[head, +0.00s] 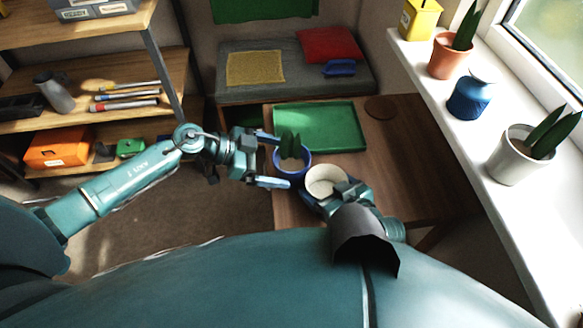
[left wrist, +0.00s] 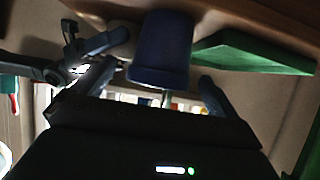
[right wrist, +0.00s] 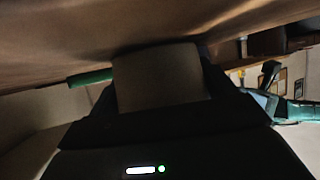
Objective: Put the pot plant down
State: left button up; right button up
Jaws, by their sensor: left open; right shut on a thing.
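The pot plant is a blue pot (head: 292,168) with green upright leaves. It stands on the wooden table (head: 408,170) by the green tray's near left corner. My left gripper (head: 279,161) is open, with one finger on either side of the blue pot. The blue pot (left wrist: 162,50) also shows between the fingers in the left wrist view. My right gripper (head: 338,194) is shut on a cream pot (head: 325,178), just right of and nearer than the blue pot. The cream pot (right wrist: 160,78) fills the middle of the right wrist view.
A green tray (head: 345,146) lies on the table, with a round brown mat (head: 381,107) to its right. The table's right part is clear. A windowsill at right holds an orange pot (head: 446,58), a blue pot (head: 469,99) and a white pot (head: 512,158). Shelves stand at left.

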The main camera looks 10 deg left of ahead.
aim_at(285, 165)
pick_arm(q)
jog(key=shift+x, duration=1.45)
jog(key=shift+w, duration=0.1)
jog(key=shift+c, duration=0.5)
jog(key=shift+r, duration=0.1)
jog(key=c, duration=1.8)
notch_tip(285, 165, up, 10)
jog(key=shift+r, duration=0.15)
